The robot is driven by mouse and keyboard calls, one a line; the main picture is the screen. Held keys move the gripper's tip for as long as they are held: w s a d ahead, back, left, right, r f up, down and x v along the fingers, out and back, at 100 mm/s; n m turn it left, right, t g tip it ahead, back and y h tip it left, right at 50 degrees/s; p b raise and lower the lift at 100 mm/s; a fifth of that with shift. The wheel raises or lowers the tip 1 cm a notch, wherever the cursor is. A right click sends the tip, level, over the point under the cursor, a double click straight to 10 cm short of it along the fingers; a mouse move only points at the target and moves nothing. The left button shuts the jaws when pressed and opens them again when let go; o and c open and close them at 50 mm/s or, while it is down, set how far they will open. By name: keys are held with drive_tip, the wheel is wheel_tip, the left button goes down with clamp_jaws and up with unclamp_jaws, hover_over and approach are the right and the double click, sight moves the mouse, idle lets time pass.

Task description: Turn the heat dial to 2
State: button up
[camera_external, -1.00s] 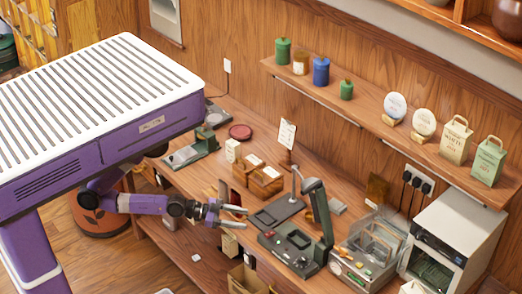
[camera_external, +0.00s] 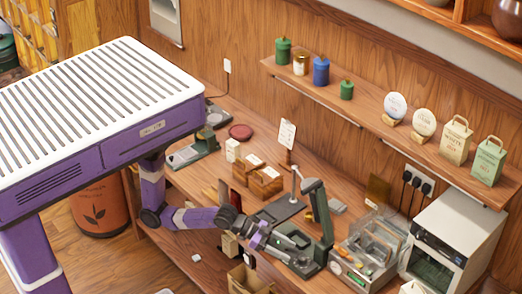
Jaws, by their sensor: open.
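My gripper (camera_external: 288,248) is open and empty, low over the front of the dark green press-like device (camera_external: 321,215), which has a raised arm. Its fingers cover part of that device's base; I cannot tell whether they touch it. Just right of it stands a grey machine (camera_external: 352,278) with a clear-walled top and small coloured controls on its front. I cannot make out which control is the heat dial, nor any numbers or dial position.
A white oven-like box (camera_external: 455,235) stands at the right end of the bench. Wooden boxes (camera_external: 265,182) and an upright card (camera_external: 287,133) are behind my arm. An open cardboard box (camera_external: 247,281) is below the front edge. A wall shelf (camera_external: 370,115) holds tins and bags.

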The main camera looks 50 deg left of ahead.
sight(300, 257)
drive_tip(key=x, duration=0.5)
drive_tip(key=shift+w+d+f, duration=0.15)
drive_tip(key=shift+d, duration=0.1)
drive_tip(key=shift+c, duration=0.4)
clamp_jaws()
